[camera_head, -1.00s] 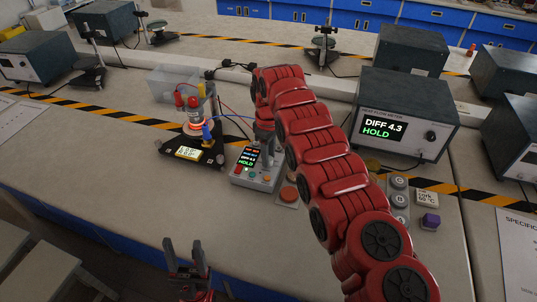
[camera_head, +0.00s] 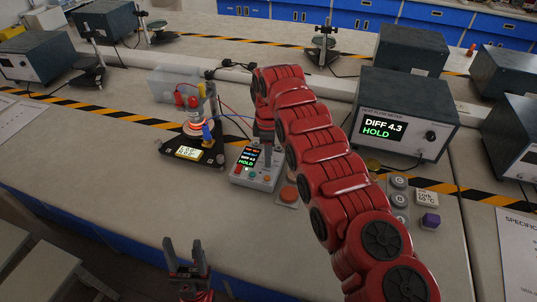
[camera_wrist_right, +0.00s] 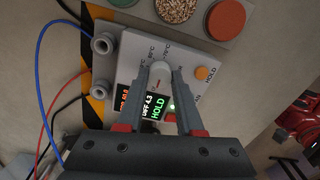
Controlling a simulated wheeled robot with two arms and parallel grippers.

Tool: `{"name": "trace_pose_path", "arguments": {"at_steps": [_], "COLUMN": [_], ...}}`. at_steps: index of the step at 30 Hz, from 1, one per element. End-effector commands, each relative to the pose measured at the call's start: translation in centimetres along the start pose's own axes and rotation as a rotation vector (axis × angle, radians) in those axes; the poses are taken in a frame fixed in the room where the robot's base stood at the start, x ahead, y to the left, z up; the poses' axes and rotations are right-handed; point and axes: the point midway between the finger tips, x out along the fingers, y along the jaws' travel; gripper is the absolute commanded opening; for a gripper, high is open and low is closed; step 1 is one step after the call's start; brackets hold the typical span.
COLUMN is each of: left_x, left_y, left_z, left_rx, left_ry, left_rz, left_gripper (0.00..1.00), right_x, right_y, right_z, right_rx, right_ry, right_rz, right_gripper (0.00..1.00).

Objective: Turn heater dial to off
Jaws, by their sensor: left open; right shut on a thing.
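The heater control box (camera_head: 253,172) stands on the bench with a small screen and coloured buttons; the screen shows green HOLD. In the right wrist view the box (camera_wrist_right: 128,62) fills the middle. Its pale round dial (camera_wrist_right: 160,72) has temperature marks around it. My right gripper (camera_wrist_right: 160,76) is shut on the dial, one finger on each side. My left gripper (camera_head: 186,246) is open and empty over the bench's front edge, apart from the box.
A black board (camera_head: 190,153) with a glowing coil and small display stands left of the box. An orange disc (camera_head: 289,195), grey discs and a purple cube (camera_head: 431,220) lie to the right. A meter (camera_head: 403,112) reading DIFF 4.3 HOLD stands behind.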

Motion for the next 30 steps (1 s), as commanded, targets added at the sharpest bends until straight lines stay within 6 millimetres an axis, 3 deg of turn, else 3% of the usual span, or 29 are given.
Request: {"name": "trace_pose_path", "arguments": {"at_steps": [6,7,11,23,27,30], "left_x": [0.0,0.0,0.0,0.0,0.0,3.0], "left_y": [0.0,0.0,0.0,0.0,0.0,-0.1], "left_z": [0.0,0.0,0.0,0.0,0.0,-0.5], "left_rx": [0.000,0.000,0.000,0.000,0.000,0.000], "left_ry": [0.000,0.000,0.000,0.000,0.000,0.000], "left_rz": [0.000,0.000,0.000,0.000,0.000,0.000], "left_gripper": [0.55,0.55,0.55,0.55,0.55,0.55], "right_x": [-0.1,-0.1,0.0,-0.7,-3.0,-6.4], "right_y": [0.1,0.1,0.0,0.0,-0.1,-0.1], "right_z": [0.0,0.0,0.0,0.0,-0.1,-0.1], "right_rx": [0.000,0.000,0.000,0.000,-0.001,0.000], "right_ry": [0.000,0.000,0.000,0.000,0.000,0.000], "right_rz": [0.002,0.002,0.001,0.002,0.001,0.001], "right_gripper": [0.00,0.41,0.64,0.66,0.66,0.66]}}
